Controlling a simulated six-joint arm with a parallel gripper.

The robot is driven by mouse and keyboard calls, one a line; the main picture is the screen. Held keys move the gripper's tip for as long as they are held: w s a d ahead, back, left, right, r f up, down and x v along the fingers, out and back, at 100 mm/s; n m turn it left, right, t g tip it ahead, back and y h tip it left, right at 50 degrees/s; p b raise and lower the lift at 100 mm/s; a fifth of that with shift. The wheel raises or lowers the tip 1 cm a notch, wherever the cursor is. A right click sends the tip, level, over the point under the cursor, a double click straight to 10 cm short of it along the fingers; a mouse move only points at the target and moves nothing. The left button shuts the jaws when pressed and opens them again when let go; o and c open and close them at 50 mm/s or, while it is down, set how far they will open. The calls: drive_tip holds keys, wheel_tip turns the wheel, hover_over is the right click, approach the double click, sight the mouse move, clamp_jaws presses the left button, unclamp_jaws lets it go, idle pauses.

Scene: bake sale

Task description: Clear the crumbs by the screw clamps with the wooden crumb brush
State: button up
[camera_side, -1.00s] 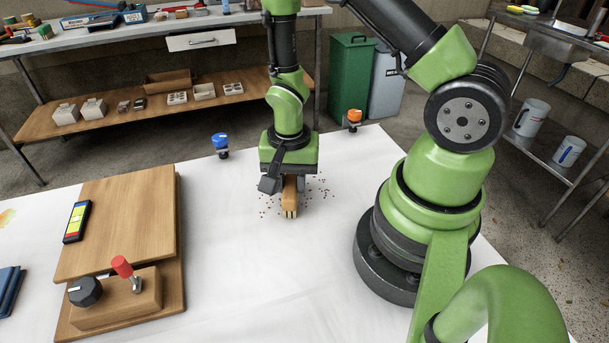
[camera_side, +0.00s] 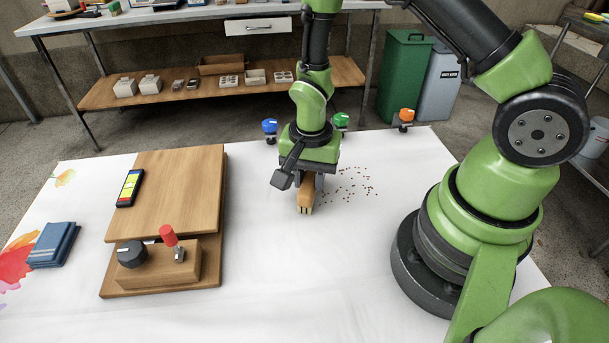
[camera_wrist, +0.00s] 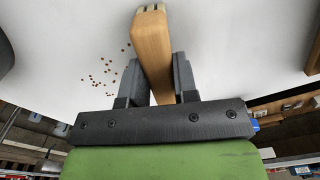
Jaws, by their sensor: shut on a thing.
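My gripper (camera_side: 308,178) is shut on the wooden crumb brush (camera_side: 306,196), which points down at the white tabletop. In the wrist view, the brush (camera_wrist: 152,45) sits between both fingers of my gripper (camera_wrist: 158,80), its pale bristle end at the top. Brown-red crumbs (camera_side: 349,184) lie scattered on the cloth just right of the brush in the side view. The crumbs (camera_wrist: 104,75) also show left of the brush in the wrist view. Blue (camera_side: 270,128), green (camera_side: 341,121) and orange (camera_side: 404,117) screw clamps stand along the far edge. I cannot tell whether the bristles touch the cloth.
A wooden board (camera_side: 178,190) with a phone (camera_side: 130,188) lies left, with a wooden block bearing a black knob and red lever (camera_side: 170,238) at its front. Folded blue cloth (camera_side: 53,244) lies far left. The cloth in front of the brush is clear.

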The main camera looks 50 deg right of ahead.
drive_tip(key=shift+s+d, duration=4.9)
drive_tip(key=shift+w+a+f, duration=0.1)
drive_tip(key=shift+w+a, duration=1.2)
drive_tip(key=shift+w, duration=1.2)
drive_tip(key=shift+w+a, duration=1.35)
drive_tip(key=shift+w, duration=1.1)
drive_tip(key=shift+w+a+f, duration=0.1)
drive_tip(key=shift+w+a, duration=1.2)
drive_tip(key=shift+w, duration=1.2)
drive_tip(key=shift+s+d+r, duration=0.1)
drive_tip(key=shift+s+d, duration=5.65)
drive_tip(key=shift+w+a, duration=2.15)
drive_tip(key=shift+w, duration=0.05)
drive_tip(key=shift+w+a, duration=0.75)
drive_tip(key=shift+a, duration=0.1)
drive_tip(key=shift+w+a, duration=2.6)
drive_tip(key=shift+w, duration=0.05)
drive_tip(key=shift+s+d, duration=5.65)
drive_tip(key=shift+d, duration=0.05)
wheel_tip(320, 180, up, 9)
drive_tip(key=shift+a, duration=0.15)
